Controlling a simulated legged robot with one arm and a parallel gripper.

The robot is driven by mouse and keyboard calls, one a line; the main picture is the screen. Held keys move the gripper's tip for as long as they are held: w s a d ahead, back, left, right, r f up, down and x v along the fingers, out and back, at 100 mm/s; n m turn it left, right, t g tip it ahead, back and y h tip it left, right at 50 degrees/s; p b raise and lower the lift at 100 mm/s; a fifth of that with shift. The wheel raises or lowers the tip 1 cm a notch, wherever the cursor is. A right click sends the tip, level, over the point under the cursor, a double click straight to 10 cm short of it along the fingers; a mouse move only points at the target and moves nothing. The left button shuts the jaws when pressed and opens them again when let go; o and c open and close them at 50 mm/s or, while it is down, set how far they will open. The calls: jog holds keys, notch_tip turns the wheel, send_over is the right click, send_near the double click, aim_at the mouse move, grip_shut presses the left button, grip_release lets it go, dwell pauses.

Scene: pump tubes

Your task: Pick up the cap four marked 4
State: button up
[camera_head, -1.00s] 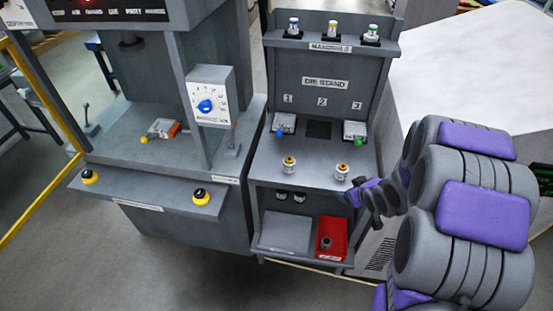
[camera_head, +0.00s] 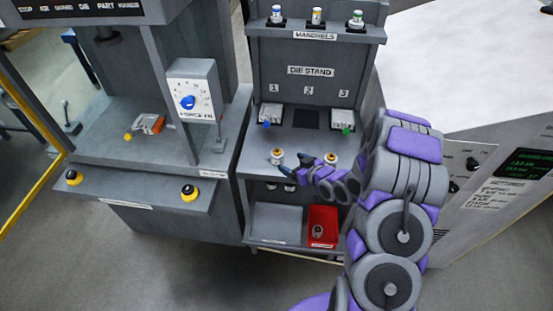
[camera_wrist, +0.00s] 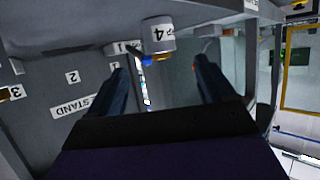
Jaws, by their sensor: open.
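Cap four (camera_wrist: 158,40) is a short white cylinder with a black 4 on its side. In the wrist view it is at the top centre, beyond and between my fingertips, with no visible contact. My gripper (camera_wrist: 160,66) is open and empty, its two dark fingers spread apart. In the head view my gripper (camera_head: 284,172) is at the front of the die stand shelf, close to a small white cap with a gold top (camera_head: 277,156). Its mark is too small to read there.
Two grey dies with a blue knob (camera_head: 270,115) and a green knob (camera_head: 342,119) sit at the back of the shelf. Several mandrels stand on the upper ledge (camera_head: 290,30). A red bin (camera_head: 323,213) is below. The press (camera_head: 150,175) stands left.

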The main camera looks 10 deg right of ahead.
aim_at(281, 157)
jog(key=x, duration=0.5)
jog(key=shift+w+f+b, duration=0.1)
jog(key=shift+f+b, duration=0.05)
jog(key=shift+b, duration=0.2)
jog(key=x, duration=0.2)
jog(key=b+x, duration=0.1)
jog(key=x, duration=0.1)
jog(key=shift+f, duration=0.3)
jog(key=shift+w+a, duration=0.25)
jog(key=shift+w, duration=0.15)
jog(key=shift+c, duration=0.3)
jog(key=c, duration=1.2)
jog(key=shift+o, duration=0.2)
